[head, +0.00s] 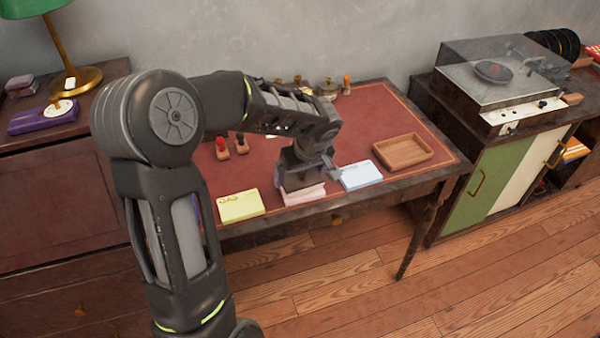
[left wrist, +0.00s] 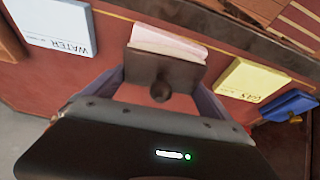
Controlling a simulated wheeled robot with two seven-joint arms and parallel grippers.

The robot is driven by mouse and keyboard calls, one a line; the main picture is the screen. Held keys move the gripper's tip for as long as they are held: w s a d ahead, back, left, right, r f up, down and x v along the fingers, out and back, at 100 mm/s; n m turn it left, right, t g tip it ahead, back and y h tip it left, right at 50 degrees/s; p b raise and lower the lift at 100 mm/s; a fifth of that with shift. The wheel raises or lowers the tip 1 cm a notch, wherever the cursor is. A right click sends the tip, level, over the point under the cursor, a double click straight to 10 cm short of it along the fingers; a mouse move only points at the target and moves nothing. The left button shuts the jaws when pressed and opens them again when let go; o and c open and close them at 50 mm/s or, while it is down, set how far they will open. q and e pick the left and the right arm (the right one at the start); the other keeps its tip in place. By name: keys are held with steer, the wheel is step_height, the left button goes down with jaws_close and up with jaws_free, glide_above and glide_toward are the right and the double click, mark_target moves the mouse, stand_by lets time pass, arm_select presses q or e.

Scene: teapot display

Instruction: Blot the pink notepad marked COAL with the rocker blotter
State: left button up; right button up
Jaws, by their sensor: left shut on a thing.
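The pink notepad (head: 301,195) lies at the front edge of the desk, between the yellow and pale blue pads. It also shows in the left wrist view (left wrist: 165,43); its label is hidden. My left gripper (left wrist: 160,94) is shut on the dark brown rocker blotter (left wrist: 167,70), whose round knob sits between the fingers. The blotter is over the pink notepad and covers part of it; I cannot tell whether they touch. In the head view my left gripper (head: 308,163) points down above the notepad. My right gripper is not in view.
A yellow pad marked GAS (head: 241,205) lies left of the pink one, a pale blue pad marked WATER (left wrist: 58,26) on the other side. A wooden tray (head: 402,151) stands at the right. Red-knobbed stamps (head: 222,148) and small items at the back stand on the desk.

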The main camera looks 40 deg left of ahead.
arm_select(q)
steer(key=shift+w+d+g, duration=0.15)
steer(key=shift+w+g, duration=0.1)
steer(key=shift+g, duration=0.15)
steer(key=shift+w+d+g+y, duration=0.1)
steer(key=shift+g+y, duration=0.5)
steer(key=shift+f, duration=0.1)
steer(key=shift+s+f+t+b, duration=0.1)
steer(key=shift+s+t+b, duration=0.15)
steer(key=shift+b, duration=0.3)
steer(key=shift+s+a+t+h+b, duration=0.1)
steer(key=shift+a+t+h+b, duration=0.15)
steer(key=shift+t+h+b, duration=0.6)
steer(key=shift+y+b, duration=0.25)
steer(key=shift+b, duration=0.1)
steer(key=shift+r, duration=0.2)
